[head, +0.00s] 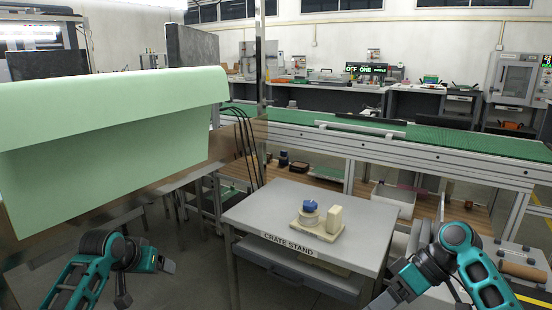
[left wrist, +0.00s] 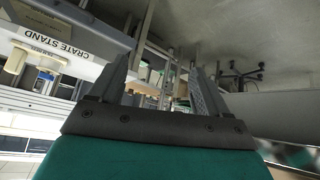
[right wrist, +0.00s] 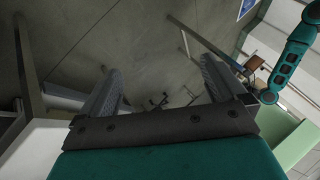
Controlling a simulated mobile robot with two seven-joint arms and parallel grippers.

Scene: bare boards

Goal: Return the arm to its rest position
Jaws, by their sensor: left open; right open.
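My left arm (head: 85,270) is folded low at the left of the head view, left of the crate stand and apart from it. In the left wrist view my left gripper (left wrist: 160,64) has its two fingers spread with nothing between them. My right arm (head: 455,260) is bent at the lower right of the head view, beside the stand's right side. In the right wrist view my right gripper (right wrist: 160,68) is also open and empty, with the floor behind it. In the head view, how close the right hand is to the stand's edge is hard to tell.
The grey crate stand (head: 255,215) carries a cream tray (head: 298,228) with a blue-topped round item (head: 310,208) and a cream block (head: 334,217). A green-covered panel (head: 110,140) stands at the left. A green conveyor (head: 440,142) runs behind.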

